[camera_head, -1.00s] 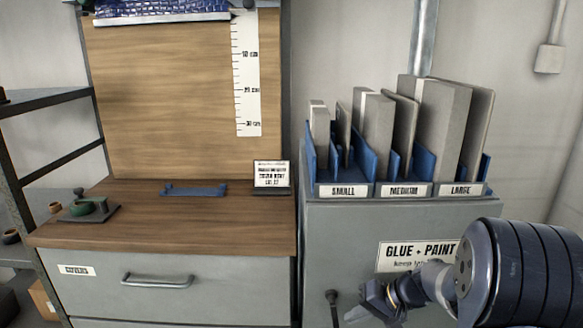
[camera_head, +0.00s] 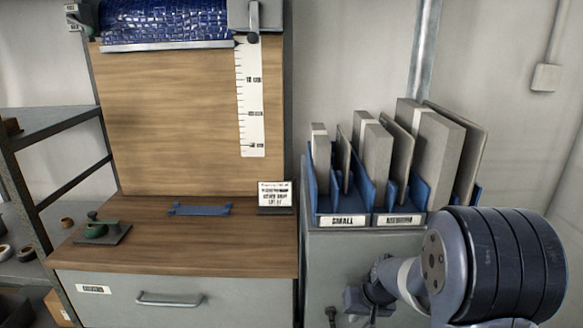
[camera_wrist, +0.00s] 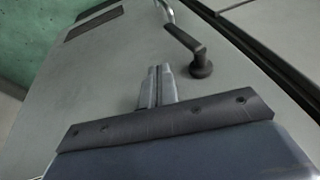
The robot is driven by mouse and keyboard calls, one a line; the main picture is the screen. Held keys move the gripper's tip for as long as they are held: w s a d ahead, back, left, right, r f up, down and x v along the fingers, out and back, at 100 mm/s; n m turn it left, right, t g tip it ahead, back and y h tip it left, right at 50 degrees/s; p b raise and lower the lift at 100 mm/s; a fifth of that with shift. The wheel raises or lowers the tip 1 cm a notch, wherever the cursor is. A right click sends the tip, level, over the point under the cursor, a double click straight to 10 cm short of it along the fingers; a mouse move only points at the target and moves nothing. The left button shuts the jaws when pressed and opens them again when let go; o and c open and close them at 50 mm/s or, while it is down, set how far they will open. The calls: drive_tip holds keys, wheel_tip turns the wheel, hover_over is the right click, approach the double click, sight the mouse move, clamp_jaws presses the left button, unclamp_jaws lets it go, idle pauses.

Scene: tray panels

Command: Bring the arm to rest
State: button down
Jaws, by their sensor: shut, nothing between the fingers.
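My gripper (camera_wrist: 158,85) shows in the wrist view with its two fingers together and nothing between them. It is in front of a grey cabinet face, close to a dark lever handle (camera_wrist: 188,42). In the head view my arm is folded at the lower right, in front of the grey cabinet (camera_head: 335,262). The fingertips are hard to make out there.
Grey panels stand in a blue rack (camera_head: 322,185) on the cabinet, behind my arm. A wooden bench (camera_head: 180,255) at the left holds a blue bracket (camera_head: 200,209), a small sign (camera_head: 275,195) and a green-handled tool (camera_head: 95,231). Open shelves (camera_head: 60,125) stand at far left.

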drive_tip(key=shift+a+r+h+p, duration=0.2)
drive_tip(key=shift+r+h+p, duration=0.15)
drive_tip(key=shift+h+p, duration=0.2)
idle(0.4)
